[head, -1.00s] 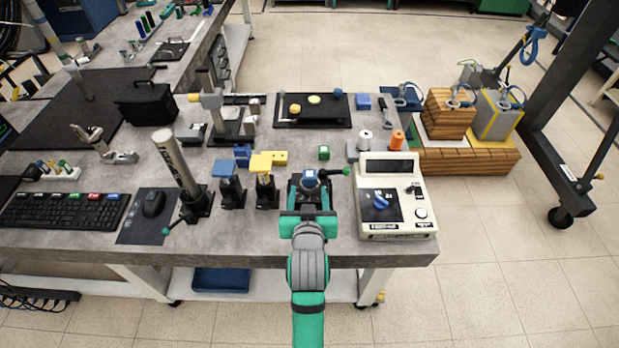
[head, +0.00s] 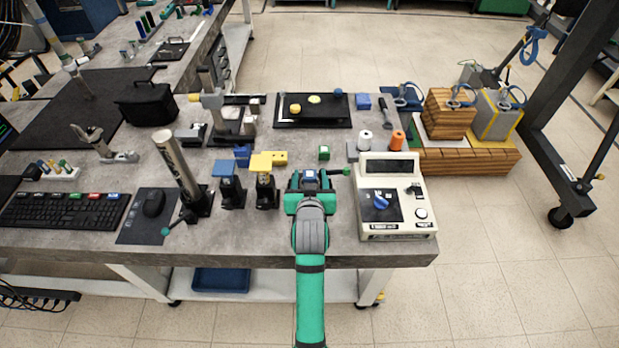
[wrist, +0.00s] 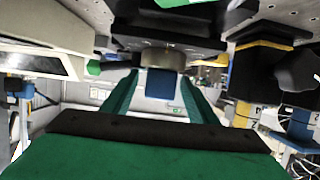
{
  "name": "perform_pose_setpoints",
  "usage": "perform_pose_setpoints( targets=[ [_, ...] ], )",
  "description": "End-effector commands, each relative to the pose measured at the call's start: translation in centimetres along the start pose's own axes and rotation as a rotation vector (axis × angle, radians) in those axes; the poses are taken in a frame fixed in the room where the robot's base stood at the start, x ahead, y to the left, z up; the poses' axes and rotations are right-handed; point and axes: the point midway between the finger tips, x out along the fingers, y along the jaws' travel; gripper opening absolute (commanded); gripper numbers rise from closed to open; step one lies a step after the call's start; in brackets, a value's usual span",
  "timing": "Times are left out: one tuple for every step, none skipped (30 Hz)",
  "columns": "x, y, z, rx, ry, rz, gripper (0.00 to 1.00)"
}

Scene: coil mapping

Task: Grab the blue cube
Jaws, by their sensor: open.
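A small blue cube with a pale patch on top (head: 310,174) sits on a dark stand near the front edge of the grey table, left of the cream instrument. In the wrist view, which looks upside down, the blue cube (wrist: 160,83) adjoins a brass-coloured round post (wrist: 163,58). My gripper (head: 310,182) is open, with its green fingers on either side of the cube. The wrist view shows my gripper (wrist: 160,78) with a gap between each finger and the cube.
The cream instrument (head: 392,200) stands close on the right. Blue-topped (head: 230,183) and yellow-topped (head: 264,180) stands are close on the left. A green-tipped lever (head: 340,172) sticks out right of the stand.

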Motion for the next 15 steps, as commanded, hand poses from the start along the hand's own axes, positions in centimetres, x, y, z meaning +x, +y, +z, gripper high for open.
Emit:
perform_pose_setpoints(
  targets=[
    [-0.02,0.0,0.02,0.0,0.0,0.0,0.53],
    [-0.02,0.0,0.02,0.0,0.0,0.0,0.53],
    [-0.02,-0.01,0.02,0.0,0.0,0.0,0.46],
    [-0.03,-0.01,0.03,0.0,0.0,0.0,0.39],
    [-0.03,-0.01,0.03,0.0,-0.001,0.0,0.32],
    [-0.03,-0.01,0.03,0.0,-0.001,0.0,0.22],
    [-0.03,-0.02,0.04,0.0,-0.001,0.0,0.15],
    [-0.03,-0.02,0.04,0.0,-0.001,0.0,0.08],
    [-0.03,-0.02,0.04,0.0,-0.001,0.0,0.08],
    [-0.04,-0.02,0.02,0.0,0.0,0.0,0.08],
    [-0.04,-0.02,0.02,0.0,0.0,0.0,0.08],
    [-0.04,-0.03,0.02,0.0,0.0,0.0,0.08],
    [-0.04,-0.03,0.02,0.0,0.0,0.0,0.08],
    [-0.04,-0.03,0.02,0.0,0.0,0.0,0.08],
    [-0.05,-0.03,0.02,0.0,0.0,0.0,0.08]
  ],
)
